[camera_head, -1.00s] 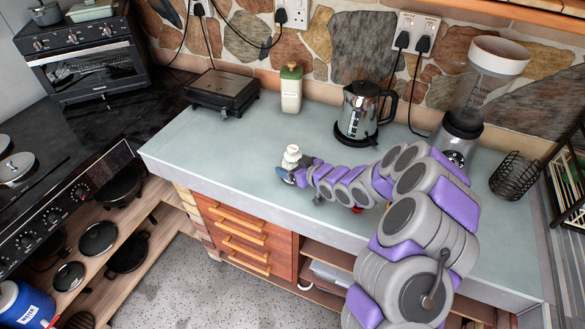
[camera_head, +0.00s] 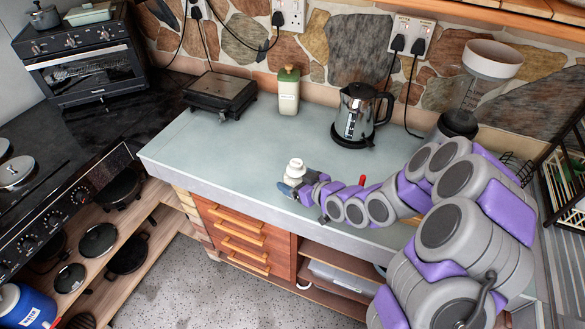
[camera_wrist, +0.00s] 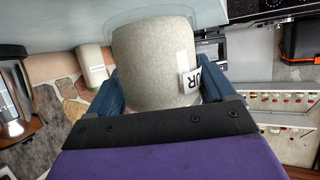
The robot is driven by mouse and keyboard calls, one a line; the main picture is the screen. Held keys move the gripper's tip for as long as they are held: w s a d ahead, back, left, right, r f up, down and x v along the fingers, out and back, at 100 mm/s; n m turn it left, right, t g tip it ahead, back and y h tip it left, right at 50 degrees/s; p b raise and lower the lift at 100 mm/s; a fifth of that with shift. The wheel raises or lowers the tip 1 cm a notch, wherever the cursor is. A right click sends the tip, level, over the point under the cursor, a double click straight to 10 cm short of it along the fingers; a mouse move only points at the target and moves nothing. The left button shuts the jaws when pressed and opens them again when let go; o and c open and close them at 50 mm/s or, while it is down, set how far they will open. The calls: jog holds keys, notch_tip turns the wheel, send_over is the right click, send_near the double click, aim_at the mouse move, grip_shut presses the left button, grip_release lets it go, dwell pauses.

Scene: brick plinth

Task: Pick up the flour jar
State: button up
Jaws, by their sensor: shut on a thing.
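The flour jar (camera_head: 295,168) is small and off-white with a knobbed top. It is at the tip of my arm, over the front part of the counter in the head view. In the wrist view the pale, crackled jar (camera_wrist: 152,65) fills the space between the fingers, with a label ending in "UR" on its right side. My gripper (camera_head: 294,184) is shut on it, with a dark blue finger on each side in the wrist view. The jar's lower part is hidden in the head view, so I cannot tell whether it touches the counter.
The grey counter (camera_head: 220,160) is clear around the jar. Behind stand a dark grill (camera_head: 220,93), a cream canister with a green lid (camera_head: 288,92) and a steel kettle (camera_head: 357,115). A blender (camera_head: 460,122) is at right, partly behind my arm. A stove is at left.

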jog(key=s+p, duration=0.2)
jog(key=s+d+p, duration=0.1)
jog(key=s, duration=0.1)
jog(key=shift+r, duration=0.4)
jog(key=shift+s+p, duration=0.1)
jog(key=shift+p, duration=0.7)
jog(key=s+p, duration=0.1)
jog(key=p, duration=0.4)
jog(key=shift+d+r, duration=0.1)
jog(key=shift+d, duration=0.05)
